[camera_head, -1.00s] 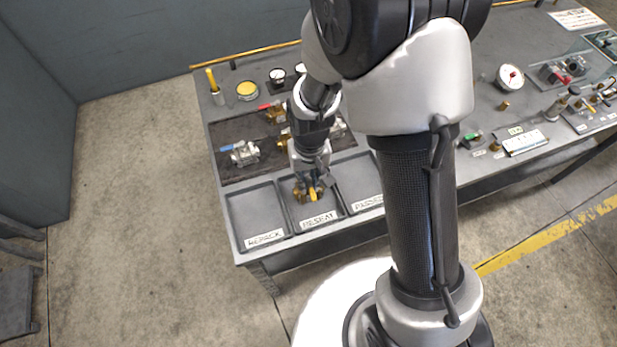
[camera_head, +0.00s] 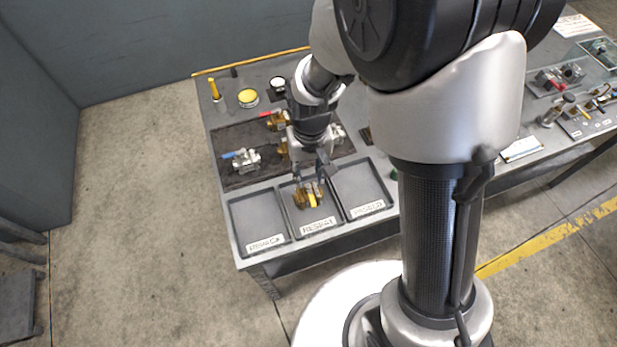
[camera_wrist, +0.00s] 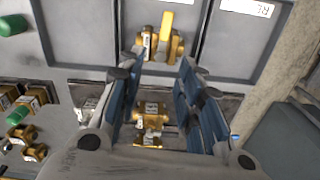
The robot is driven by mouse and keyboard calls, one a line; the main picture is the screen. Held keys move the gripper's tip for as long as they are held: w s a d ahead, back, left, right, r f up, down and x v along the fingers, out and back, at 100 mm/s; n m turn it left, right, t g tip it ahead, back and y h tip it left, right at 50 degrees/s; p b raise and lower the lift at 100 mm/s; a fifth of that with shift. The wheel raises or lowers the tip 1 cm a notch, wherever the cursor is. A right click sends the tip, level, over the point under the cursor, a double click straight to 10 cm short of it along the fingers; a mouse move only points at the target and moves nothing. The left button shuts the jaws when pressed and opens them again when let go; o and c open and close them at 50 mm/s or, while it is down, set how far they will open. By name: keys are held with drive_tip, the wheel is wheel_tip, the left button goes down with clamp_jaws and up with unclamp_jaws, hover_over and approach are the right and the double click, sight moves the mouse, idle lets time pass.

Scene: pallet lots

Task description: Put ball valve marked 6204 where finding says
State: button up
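A brass ball valve with a yellow handle (camera_head: 312,200) lies in the middle tray (camera_head: 321,231), labelled RESEAT. It also shows in the wrist view (camera_wrist: 166,42), beyond my fingertips. I cannot read its marking. My gripper (camera_head: 312,178) is just above this valve. In the wrist view my gripper (camera_wrist: 158,70) has its fingers spread apart with nothing held between them. The left tray (camera_head: 264,244), labelled REPACK, and the right tray (camera_head: 366,211), which appears to read PASSED, are empty.
A dark mat (camera_head: 232,180) behind the trays holds a blue-handled silver valve (camera_head: 243,159), a red-handled brass valve (camera_head: 277,121) and others partly hidden by my arm. A yellow-topped round item (camera_head: 248,97) stands at the back. Fixtures (camera_head: 555,80) occupy the right side.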

drive_tip(key=s+d+r+t, duration=0.1)
drive_tip(key=s+d+r, duration=0.15)
drive_tip(key=r, duration=0.65)
drive_tip(key=s+d+r+t, duration=0.1)
drive_tip(key=s+d+r, duration=0.15)
drive_tip(key=r, duration=0.55)
drive_tip(key=s+d+r+m+t, duration=0.1)
drive_tip(key=s+d+r+t, duration=0.1)
drive_tip(key=s+d+r, duration=0.4)
drive_tip(key=s+r+p, duration=0.1)
drive_tip(key=s, duration=0.3)
drive_tip(key=shift+s+d+m+t, duration=0.2)
drive_tip(key=shift+m+t, duration=0.1)
drive_tip(key=shift+m, duration=0.1)
wheel_tip(320, 180, down, 3)
drive_tip(key=b, duration=0.3)
drive_tip(key=shift+f+b, duration=0.2)
drive_tip(key=shift+b, duration=0.1)
